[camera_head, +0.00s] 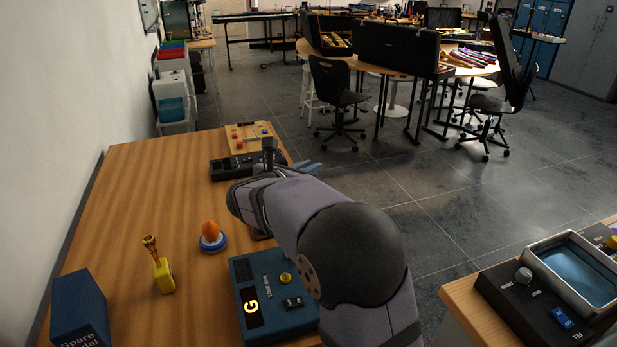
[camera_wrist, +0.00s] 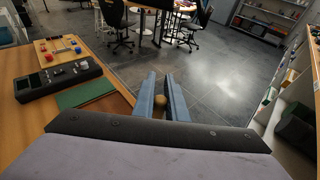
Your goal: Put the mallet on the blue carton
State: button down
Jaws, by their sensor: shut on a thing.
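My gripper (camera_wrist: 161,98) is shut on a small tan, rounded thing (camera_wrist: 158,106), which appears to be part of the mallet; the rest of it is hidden. In the head view, my gripper's blue fingers (camera_head: 307,168) reach past the table's right edge, with the arm covering most of the hand. The mallet cannot be made out there. The blue carton (camera_head: 80,306), lettered "Spare Pedal", stands at the table's near left corner, well to the left of and nearer than my gripper. Its top is bare.
A brass mouthpiece on a yellow block (camera_head: 163,276), an orange egg-shaped thing on a blue-and-white base (camera_head: 212,238) and a blue tuner box (camera_head: 262,300) stand between carton and arm. A black device (camera_head: 228,167) and a wooden board (camera_head: 246,135) lie at the far end.

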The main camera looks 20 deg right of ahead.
jog(key=w+a+r+n+t+y+p, duration=0.1)
jog(key=a+r+n+t+y+p, duration=0.2)
jog(key=a, duration=1.1)
jog(key=a+r+n+y+p, duration=0.2)
jog(key=a+r+p, duration=0.25)
jog(key=a, duration=0.95)
jog(key=s+a+r+n+y+p, duration=0.15)
jog(key=s+a, duration=0.25)
jog(key=a, duration=0.5)
jog(key=s+a+r+n+t+y+p, duration=0.1)
jog(key=s+a+y+p, duration=0.2)
jog(key=a, duration=0.5)
jog(key=s+a+r+n+y+p, duration=0.1)
jog(key=s+a+n+p, duration=0.15)
jog(key=s+a, duration=0.45)
notch_tip(320, 180, down, 10)
jog(key=w+a+m+p, duration=0.1)
jog(key=w+p, duration=0.1)
jog(key=shift+a+p, duration=0.3)
jog(key=shift+f, duration=0.1)
jog(key=shift+f, duration=0.15)
jog(key=c, duration=1.8)
grip_release()
jog(key=shift+o, duration=0.2)
